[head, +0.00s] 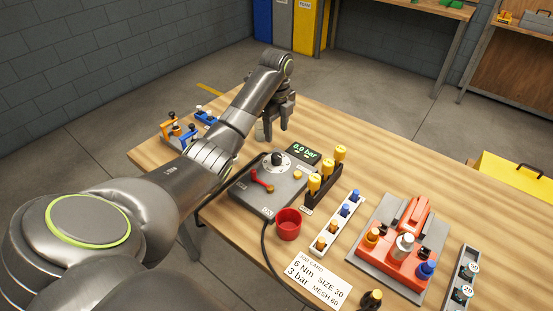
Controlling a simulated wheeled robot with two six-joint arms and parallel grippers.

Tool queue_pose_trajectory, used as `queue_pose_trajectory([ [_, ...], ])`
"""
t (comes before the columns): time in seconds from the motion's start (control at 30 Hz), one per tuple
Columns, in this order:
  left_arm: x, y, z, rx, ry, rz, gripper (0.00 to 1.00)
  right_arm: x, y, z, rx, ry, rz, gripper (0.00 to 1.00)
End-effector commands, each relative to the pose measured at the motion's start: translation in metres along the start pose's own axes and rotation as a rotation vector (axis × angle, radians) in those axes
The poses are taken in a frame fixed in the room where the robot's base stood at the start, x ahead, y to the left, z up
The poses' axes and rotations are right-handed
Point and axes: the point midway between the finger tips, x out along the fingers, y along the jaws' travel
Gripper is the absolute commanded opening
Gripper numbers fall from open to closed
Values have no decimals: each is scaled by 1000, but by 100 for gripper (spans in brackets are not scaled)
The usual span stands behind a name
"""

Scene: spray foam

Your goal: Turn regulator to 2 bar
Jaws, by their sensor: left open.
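The grey regulator box (262,194) stands on the wooden table, left of the middle. A round dial knob (277,161) with a white scale ring sits on its top, near the far edge. A red lever (262,180) and a small brass-coloured part are on the same top. A dark display (304,153) behind the box reads 0.0 bar in green. My left gripper (270,135) points down at the far side of the table, beyond the knob and apart from it. It is open, and I see nothing between its fingers. My right gripper is not in view.
A red cup (288,224) stands before the box. A dark rack with yellow-capped bottles (314,184), a white strip of fittings (335,229) and a red fixture (405,243) stand to the right.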

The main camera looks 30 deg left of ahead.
Motion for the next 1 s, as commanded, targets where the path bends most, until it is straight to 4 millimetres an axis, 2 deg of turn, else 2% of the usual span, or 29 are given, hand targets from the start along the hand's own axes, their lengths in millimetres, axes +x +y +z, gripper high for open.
queue_pose_trajectory([
  [0.03,12,0,0,0,0,0,52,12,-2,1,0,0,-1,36],
  [0.2,45,1,-1,0,2,3,52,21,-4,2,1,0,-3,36],
  [0.27,52,1,-1,-1,2,4,52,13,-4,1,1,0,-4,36],
  [0.5,85,0,0,-1,1,1,52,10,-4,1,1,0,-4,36],
  [0.67,93,0,0,-1,0,1,52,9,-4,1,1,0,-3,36],
  [0.9,94,0,0,0,0,0,52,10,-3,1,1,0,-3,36],
  [1.0,94,0,0,0,0,0,41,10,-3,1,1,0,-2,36],
])
